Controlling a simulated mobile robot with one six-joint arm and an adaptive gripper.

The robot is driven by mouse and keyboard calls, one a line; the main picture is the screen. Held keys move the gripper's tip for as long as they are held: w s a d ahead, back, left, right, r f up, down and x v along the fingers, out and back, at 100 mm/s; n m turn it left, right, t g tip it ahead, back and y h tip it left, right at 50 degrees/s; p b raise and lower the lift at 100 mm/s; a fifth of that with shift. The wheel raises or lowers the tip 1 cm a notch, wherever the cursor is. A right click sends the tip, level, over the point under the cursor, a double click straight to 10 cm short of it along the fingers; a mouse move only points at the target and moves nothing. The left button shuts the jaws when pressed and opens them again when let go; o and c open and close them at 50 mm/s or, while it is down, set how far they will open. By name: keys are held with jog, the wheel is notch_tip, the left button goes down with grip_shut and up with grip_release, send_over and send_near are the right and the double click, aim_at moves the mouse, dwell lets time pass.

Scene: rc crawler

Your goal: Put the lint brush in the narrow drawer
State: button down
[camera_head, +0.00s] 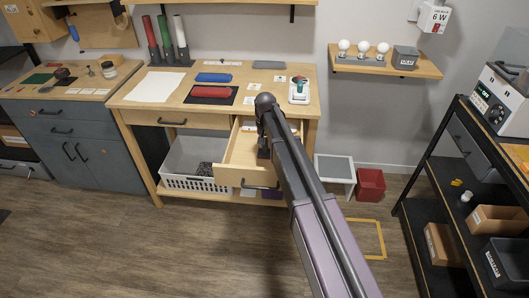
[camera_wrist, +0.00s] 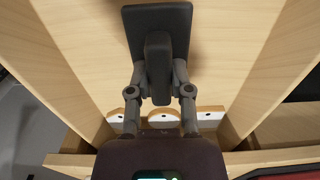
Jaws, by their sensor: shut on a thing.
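The lint brush (camera_wrist: 135,30) is dark, with a flat rectangular head and a handle; my gripper (camera_wrist: 160,80) is shut on its handle in the wrist view. The narrow drawer (camera_head: 236,157) is pulled open on the right of the wooden bench. In the head view my gripper (camera_head: 264,148) is over the open drawer, and my arm hides its right part. The wrist view shows the drawer's pale wooden interior (camera_wrist: 85,50) around the brush. I cannot tell whether the brush touches the drawer floor.
The wide drawer (camera_head: 160,118) to the left is shut. A white basket (camera_head: 187,183) stands below on the lower shelf. The bench top (camera_head: 125,88) holds a red case (camera_head: 210,91) and a blue case (camera_head: 213,77). A red bin (camera_head: 370,184) stands on the floor to the right.

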aim_at(265, 150)
jog(key=shift+f+b, duration=1.9)
jog(key=shift+f, duration=0.15)
jog(key=c, duration=0.5)
grip_release()
jog(key=shift+c, duration=0.2)
notch_tip(265, 150, up, 12)
jog(key=p, duration=1.2)
jog(key=shift+r, duration=0.2)
